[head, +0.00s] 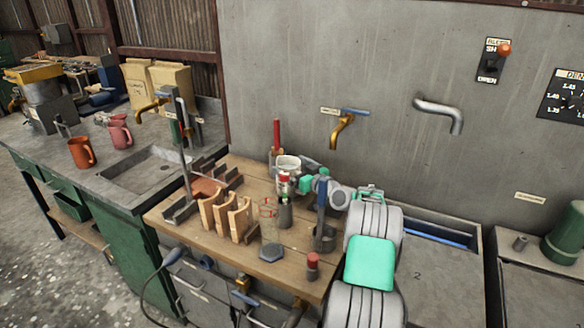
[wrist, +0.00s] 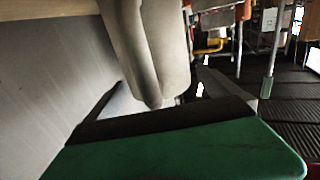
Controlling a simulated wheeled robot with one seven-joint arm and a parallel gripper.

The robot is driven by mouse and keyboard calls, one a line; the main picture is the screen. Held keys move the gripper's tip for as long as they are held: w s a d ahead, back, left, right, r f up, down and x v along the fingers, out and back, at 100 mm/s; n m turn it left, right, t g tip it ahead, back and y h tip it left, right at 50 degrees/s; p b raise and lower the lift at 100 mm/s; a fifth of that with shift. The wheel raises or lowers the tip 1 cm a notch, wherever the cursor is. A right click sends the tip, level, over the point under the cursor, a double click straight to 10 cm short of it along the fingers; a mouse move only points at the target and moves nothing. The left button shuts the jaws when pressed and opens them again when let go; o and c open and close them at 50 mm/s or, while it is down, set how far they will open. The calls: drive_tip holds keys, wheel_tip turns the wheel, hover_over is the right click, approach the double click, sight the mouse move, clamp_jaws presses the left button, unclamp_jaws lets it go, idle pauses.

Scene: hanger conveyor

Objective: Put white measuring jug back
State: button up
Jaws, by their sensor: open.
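The white measuring jug (head: 288,163) stands toward the back of the wooden bench top, partly hidden by other items and my arm. My gripper (head: 302,174) is at its right side, close to it. In the wrist view a pale, rounded upright piece (wrist: 150,50), which looks like part of the jug, hangs down between my spread fingers. My gripper is open there. I cannot tell whether either finger touches it.
An orange jug (head: 82,152) and a pink jug (head: 120,132) stand on the left counter near a sink (head: 150,170). A brass tap (head: 342,128) projects above.

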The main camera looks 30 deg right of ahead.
drive_tip(key=shift+r, duration=0.15)
drive_tip(key=shift+s+d, duration=0.15)
drive_tip(key=shift+s, duration=0.15)
drive_tip(key=s+d+b, duration=0.1)
drive_tip(key=s+b, duration=0.1)
drive_tip(key=s, duration=0.9)
drive_tip(key=shift+s+d, duration=0.15)
drive_tip(key=shift+d, duration=0.05)
